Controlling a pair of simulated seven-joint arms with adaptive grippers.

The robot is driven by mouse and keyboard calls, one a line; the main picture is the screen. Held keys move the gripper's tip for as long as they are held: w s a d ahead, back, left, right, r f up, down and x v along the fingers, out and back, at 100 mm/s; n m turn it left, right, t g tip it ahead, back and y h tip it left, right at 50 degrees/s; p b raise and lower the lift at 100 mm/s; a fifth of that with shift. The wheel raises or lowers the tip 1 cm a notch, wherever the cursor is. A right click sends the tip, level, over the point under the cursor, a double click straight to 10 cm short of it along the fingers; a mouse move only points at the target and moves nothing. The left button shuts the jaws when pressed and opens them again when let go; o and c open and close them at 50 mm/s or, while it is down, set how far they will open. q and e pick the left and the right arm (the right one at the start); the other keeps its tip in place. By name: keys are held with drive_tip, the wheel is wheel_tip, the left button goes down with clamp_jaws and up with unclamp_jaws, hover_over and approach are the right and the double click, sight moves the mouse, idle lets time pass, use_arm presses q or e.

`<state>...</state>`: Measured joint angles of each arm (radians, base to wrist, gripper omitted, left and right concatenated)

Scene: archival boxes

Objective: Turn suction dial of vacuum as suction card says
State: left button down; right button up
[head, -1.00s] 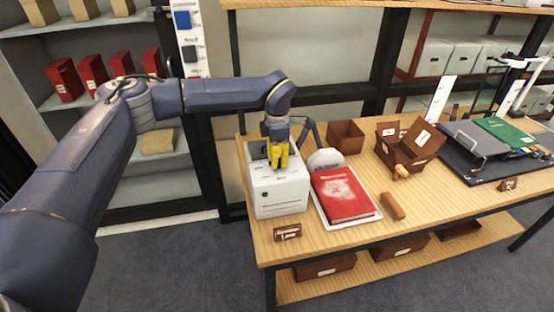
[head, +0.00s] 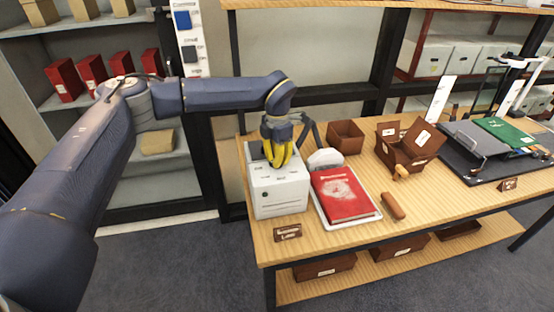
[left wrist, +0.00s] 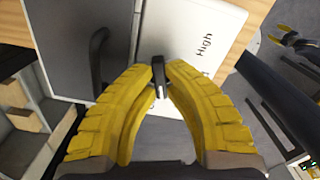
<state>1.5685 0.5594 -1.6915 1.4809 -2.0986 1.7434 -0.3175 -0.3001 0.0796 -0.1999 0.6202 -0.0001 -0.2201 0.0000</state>
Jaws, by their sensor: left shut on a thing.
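The vacuum (head: 280,196) is a white box at the left end of the wooden table. My left gripper (head: 277,165) points down over its top, with the yellow fingers closing at the dial. In the left wrist view, the fingertips (left wrist: 160,85) are shut on the suction dial (left wrist: 158,68), a small dark knob with a pale part. The fingers cover much of it. The word "High" shows on the white top beside it. A small brown card (head: 287,232) stands in front of the vacuum; its lettering is too small to read surely. My right gripper (left wrist: 292,40) shows small in the left wrist view.
A red book (head: 344,193) lies on a white tray right of the vacuum, with a pale rounded object behind it. Brown boxes (head: 345,135) and a brown roll-like object (head: 393,206) are farther right. A dark hose (head: 312,130) rises behind the vacuum.

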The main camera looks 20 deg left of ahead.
use_arm(q)
drive_tip(key=shift+n, duration=2.3)
drive_tip(key=c, duration=1.5)
unclamp_jaws()
drive_tip(key=shift+o, duration=0.2)
drive_tip(key=shift+r, duration=0.1)
wheel_tip(320, 180, up, 12)
